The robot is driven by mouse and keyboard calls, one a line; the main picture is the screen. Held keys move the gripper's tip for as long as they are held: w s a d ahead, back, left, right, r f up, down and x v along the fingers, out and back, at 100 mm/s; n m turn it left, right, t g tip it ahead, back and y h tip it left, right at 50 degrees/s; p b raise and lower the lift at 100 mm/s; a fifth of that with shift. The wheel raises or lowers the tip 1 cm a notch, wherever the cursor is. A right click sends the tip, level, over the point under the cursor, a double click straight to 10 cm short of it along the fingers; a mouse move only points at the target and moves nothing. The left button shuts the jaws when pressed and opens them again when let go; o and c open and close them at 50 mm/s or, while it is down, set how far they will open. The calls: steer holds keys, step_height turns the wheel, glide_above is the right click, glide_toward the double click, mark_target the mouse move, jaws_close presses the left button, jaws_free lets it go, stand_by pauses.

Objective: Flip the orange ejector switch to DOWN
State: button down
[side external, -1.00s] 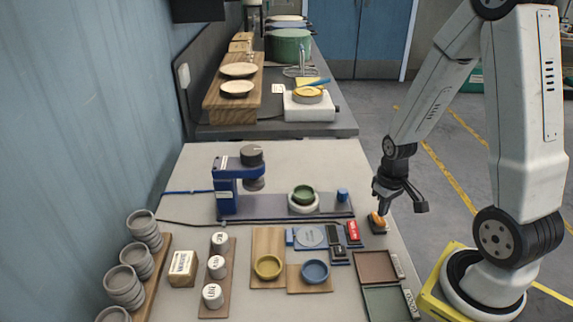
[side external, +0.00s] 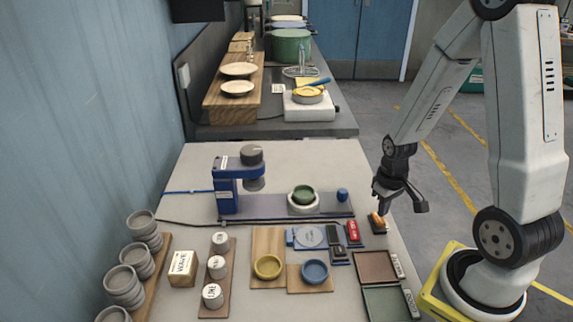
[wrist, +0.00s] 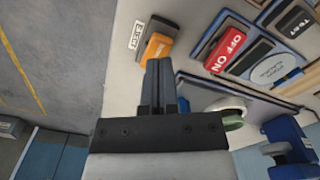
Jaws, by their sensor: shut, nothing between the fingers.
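The orange ejector switch (side external: 377,220) sits on a dark base near the right edge of the table. In the wrist view the orange switch (wrist: 157,48) is just beyond my fingertips, with a small white label (wrist: 137,35) beside it. My gripper (side external: 380,208) is shut and empty, pointing down close above the switch. In the wrist view my shut fingers (wrist: 160,65) reach the near end of the switch; I cannot tell whether they touch it. The switch's tilt is hard to read.
A red ON/OFF switch (wrist: 225,48) stands close beside the orange one; it also shows in the side view (side external: 353,231). A blue press (side external: 228,190) with a green bowl (side external: 303,192) stands further left. Brown and green trays (side external: 376,266) lie in front.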

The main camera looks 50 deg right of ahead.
mark_target(377, 222)
steer(key=shift+f, duration=1.3)
stand_by(1.4)
steer(key=shift+r, duration=3.55)
steer(key=shift+w+a+r, duration=0.1)
steer(key=shift+w+a, duration=0.2)
steer(key=shift+a, duration=0.2)
steer(key=w+a+r+n+t, duration=0.1)
steer(key=a, duration=0.5)
steer(key=w+a+r+n+t, duration=0.1)
steer(key=w+a+n, duration=0.1)
steer(key=a, duration=0.4)
steer(key=shift+w+a+r+t, duration=0.2)
steer(key=shift+r+t, duration=0.1)
steer(key=shift+r, duration=0.1)
